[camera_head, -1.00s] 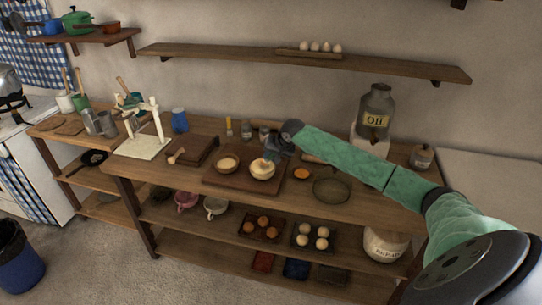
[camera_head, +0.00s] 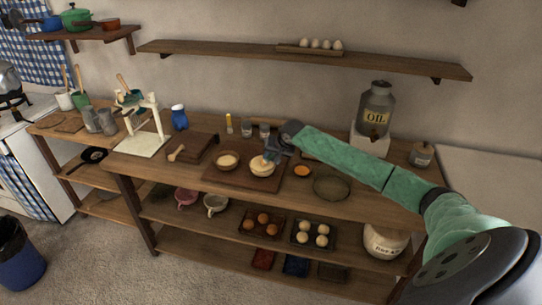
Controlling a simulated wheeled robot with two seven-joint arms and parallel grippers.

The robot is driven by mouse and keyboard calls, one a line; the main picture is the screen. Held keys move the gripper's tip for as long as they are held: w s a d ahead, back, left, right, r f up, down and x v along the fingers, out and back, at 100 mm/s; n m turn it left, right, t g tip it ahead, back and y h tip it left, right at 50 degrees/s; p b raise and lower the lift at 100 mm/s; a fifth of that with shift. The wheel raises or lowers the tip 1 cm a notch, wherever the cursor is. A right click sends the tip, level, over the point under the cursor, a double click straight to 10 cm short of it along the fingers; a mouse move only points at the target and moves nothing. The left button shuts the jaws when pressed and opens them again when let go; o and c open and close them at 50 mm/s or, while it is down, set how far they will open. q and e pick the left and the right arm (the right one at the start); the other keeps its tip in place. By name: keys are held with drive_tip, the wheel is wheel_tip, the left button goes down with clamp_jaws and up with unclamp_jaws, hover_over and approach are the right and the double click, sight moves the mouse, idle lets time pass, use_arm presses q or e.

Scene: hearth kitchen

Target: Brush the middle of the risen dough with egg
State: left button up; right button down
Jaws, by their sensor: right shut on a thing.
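A round pale dough (camera_head: 262,169) sits in the middle of the worktop, on the right part of a dark wooden board (camera_head: 225,181). A second round bowl or dough with a pale tan top (camera_head: 227,161) sits to its left on the same board. A small dish with orange contents (camera_head: 302,171), possibly egg, stands just right of the board. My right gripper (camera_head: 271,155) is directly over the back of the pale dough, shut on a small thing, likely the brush. That thing is mostly hidden, and I cannot tell whether it touches the dough. My left gripper is not in view.
A round sieve-like pan (camera_head: 331,187) lies right of the orange dish. My right arm spans the worktop's right side.

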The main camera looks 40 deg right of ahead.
drive_tip(key=shift+f, duration=0.45)
drive_tip(key=shift+w+d, duration=0.3)
drive_tip(key=shift+d, duration=0.1)
drive_tip(key=shift+w+d+p, duration=0.25)
drive_tip(key=shift+p, duration=0.05)
drive_tip(key=shift+w+d, duration=0.35)
drive_tip(key=shift+d, duration=0.1)
drive_tip(key=shift+w+d, duration=0.15)
drive_tip(key=shift+d, duration=0.05)
drive_tip(key=shift+r+p, duration=0.25)
drive_tip(key=shift+p, duration=0.4)
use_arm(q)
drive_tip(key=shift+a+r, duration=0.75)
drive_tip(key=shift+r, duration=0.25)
use_arm(e)
drive_tip(key=shift+a+f, duration=0.1)
